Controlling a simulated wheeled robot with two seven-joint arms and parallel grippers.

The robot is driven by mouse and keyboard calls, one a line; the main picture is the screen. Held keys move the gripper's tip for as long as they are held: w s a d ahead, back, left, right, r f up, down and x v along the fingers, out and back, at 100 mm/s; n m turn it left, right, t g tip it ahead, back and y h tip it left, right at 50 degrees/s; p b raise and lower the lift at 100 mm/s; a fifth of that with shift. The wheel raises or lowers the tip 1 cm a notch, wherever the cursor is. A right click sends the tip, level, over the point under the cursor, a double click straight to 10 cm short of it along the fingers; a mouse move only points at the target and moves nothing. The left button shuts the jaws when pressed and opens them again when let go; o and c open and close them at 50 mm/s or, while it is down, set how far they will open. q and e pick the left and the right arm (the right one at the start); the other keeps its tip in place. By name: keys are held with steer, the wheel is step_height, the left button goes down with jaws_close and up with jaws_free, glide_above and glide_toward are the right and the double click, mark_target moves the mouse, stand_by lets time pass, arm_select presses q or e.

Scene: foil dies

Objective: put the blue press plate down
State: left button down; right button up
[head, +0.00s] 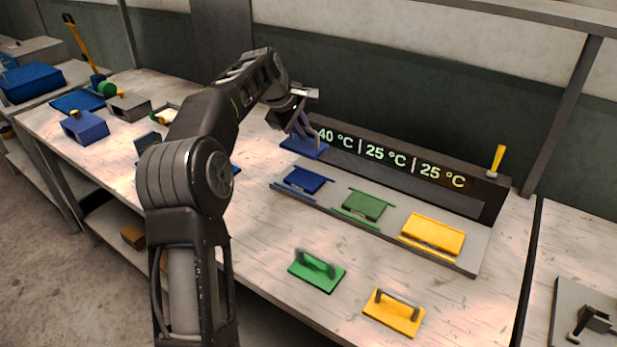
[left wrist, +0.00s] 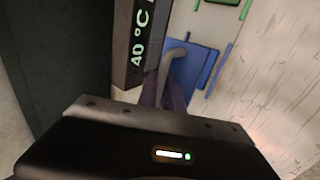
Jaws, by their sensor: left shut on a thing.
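My left gripper (head: 304,129) is shut on the handle of the blue press plate (head: 303,148), in front of the left end of the display. The plate looks roughly level, behind and left of the blue die (head: 304,180); I cannot tell its exact height. In the left wrist view, my fingers (left wrist: 160,92) are at the grey curved handle (left wrist: 175,56), with blue surface beyond it. There I cannot clearly separate plate from die. My right gripper is not in view.
The base (head: 455,262) also carries a green die (head: 364,204) and a yellow die (head: 433,235). The display (head: 390,158) reads 40, 25 and 25 °C. Green (head: 318,277) and yellow (head: 404,318) press plates lie in front. Bare bench lies around them.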

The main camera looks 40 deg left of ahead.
mark_target(300, 145)
arm_select(q)
step_height(300, 145, down, 6)
steer(key=shift+w, duration=0.1)
stand_by(0.4)
step_height(300, 145, down, 3)
steer(key=shift+f, duration=0.35)
steer(key=shift+f, duration=0.15)
steer(key=c, duration=1.5)
jaws_free()
steer(key=shift+f, duration=0.1)
